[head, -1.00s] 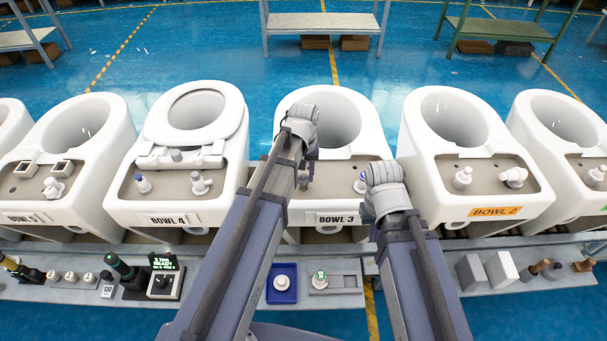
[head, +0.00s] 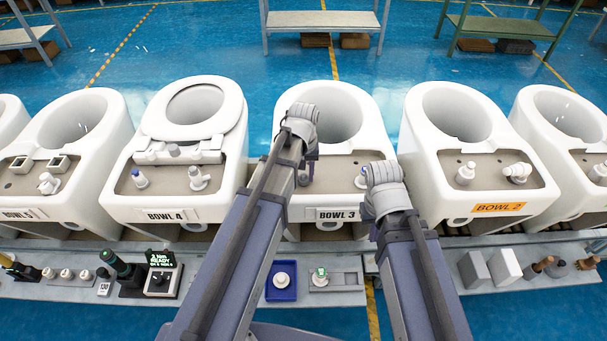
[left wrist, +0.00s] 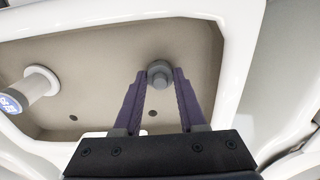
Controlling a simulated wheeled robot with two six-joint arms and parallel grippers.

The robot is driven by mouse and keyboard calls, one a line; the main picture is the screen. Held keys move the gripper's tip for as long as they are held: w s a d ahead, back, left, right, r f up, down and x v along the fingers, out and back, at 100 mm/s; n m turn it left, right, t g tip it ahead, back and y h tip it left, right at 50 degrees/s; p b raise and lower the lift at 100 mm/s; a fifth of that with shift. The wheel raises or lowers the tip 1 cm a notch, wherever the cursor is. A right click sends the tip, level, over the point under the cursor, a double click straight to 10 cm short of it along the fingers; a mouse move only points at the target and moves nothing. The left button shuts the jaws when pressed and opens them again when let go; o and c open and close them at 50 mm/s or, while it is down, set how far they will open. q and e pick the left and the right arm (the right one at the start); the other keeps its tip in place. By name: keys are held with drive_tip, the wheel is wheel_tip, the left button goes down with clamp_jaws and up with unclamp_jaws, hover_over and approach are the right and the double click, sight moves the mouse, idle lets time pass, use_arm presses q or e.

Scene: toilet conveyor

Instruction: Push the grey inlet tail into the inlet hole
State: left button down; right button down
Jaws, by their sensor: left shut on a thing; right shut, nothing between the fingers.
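My left gripper (head: 312,152) is over the deck of Bowl 3 (head: 352,165), at the left of its rear part. In the left wrist view its two purple fingers (left wrist: 160,84) are shut on a grey round-ended part, the grey inlet tail (left wrist: 159,70). The tail stands against the beige deck (left wrist: 110,60). The inlet hole cannot be made out, and I cannot tell how deep the tail sits. My right gripper (head: 384,188) is near the deck's right edge; its fingertips are hidden behind its wrist. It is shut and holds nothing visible.
Two small holes show in the deck. Bowl 4 (head: 215,185) and Bowl 2 (head: 480,180) flank Bowl 3. A blue tray (head: 281,296) lies on the front shelf.

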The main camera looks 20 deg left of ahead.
sight(303, 175)
use_arm(q)
drive_tip(key=shift+f, duration=0.15)
drive_tip(key=shift+r, duration=0.25)
drive_tip(key=shift+r+p, duration=1.25)
drive_tip(key=shift+p, duration=0.15)
drive_tip(key=shift+f+b, duration=1.45)
idle(0.4)
drive_tip(key=shift+c, duration=2)
unclamp_jaws()
drive_tip(key=shift+r, duration=0.1)
wheel_tip(303, 175, up, 8)
drive_tip(key=p, duration=0.8)
drive_tip(key=shift+f, duration=0.2)
drive_tip(key=shift+c, duration=0.2)
